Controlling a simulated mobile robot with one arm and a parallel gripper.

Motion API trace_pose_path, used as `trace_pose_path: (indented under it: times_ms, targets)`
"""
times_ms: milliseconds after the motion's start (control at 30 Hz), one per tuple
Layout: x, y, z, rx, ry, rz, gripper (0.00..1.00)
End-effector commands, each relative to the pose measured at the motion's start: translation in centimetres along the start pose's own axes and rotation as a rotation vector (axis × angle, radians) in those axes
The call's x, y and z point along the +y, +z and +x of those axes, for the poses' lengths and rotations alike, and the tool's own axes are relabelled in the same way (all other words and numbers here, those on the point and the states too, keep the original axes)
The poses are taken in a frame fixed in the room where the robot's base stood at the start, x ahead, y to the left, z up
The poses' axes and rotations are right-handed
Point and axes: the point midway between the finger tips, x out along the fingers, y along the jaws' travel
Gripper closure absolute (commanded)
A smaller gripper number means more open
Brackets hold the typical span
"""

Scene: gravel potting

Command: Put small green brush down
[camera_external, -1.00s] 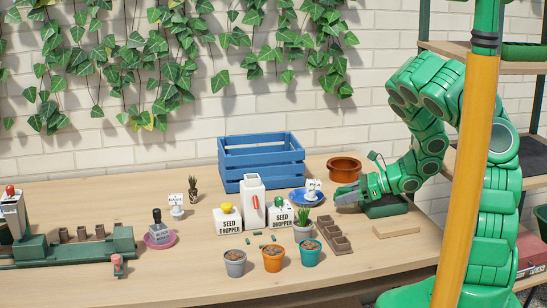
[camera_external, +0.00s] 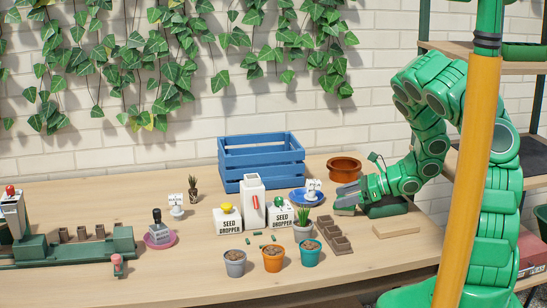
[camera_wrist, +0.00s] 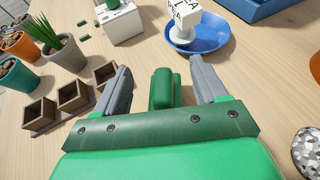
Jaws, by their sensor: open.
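The small green brush shows in the wrist view as a rounded green piece (camera_wrist: 165,88) between my fingers, with a gap on each side. The rest of it is hidden behind my gripper's green front edge. In the external view a dark green shape (camera_external: 387,208) at table level under my wrist appears to be the brush. My gripper (camera_external: 347,201) is open, low over the right part of the table. Its two grey fingers (camera_wrist: 158,92) stand apart on either side of the brush. I cannot tell exactly how the brush meets the table.
A blue saucer (camera_external: 296,199) with a small white sign stands left of my gripper. A brown terracotta dish (camera_external: 344,169) is behind it. A row of brown square pots (camera_external: 335,238) and a wooden block (camera_external: 396,230) lie in front. A blue crate (camera_external: 262,186) stands at the back.

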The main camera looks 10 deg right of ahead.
Motion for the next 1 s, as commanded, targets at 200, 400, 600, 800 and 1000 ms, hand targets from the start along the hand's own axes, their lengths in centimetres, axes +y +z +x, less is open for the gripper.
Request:
trace_pose_path:
  times_ms: [200,400,600,800,1000]
  targets:
    - [0.8,-1.9,0.4,0.036,0.011,0.015,0.28]
    - [0.8,-1.5,0.1,0.037,0.012,0.015,0.28]
    - [0.8,-0.8,-0.6,0.034,0.011,0.019,0.28]
    - [0.5,-0.3,-2.5,0.024,0.007,0.014,0.28]
    - [0.3,1.1,-3.7,0.017,0.005,0.008,0.28]
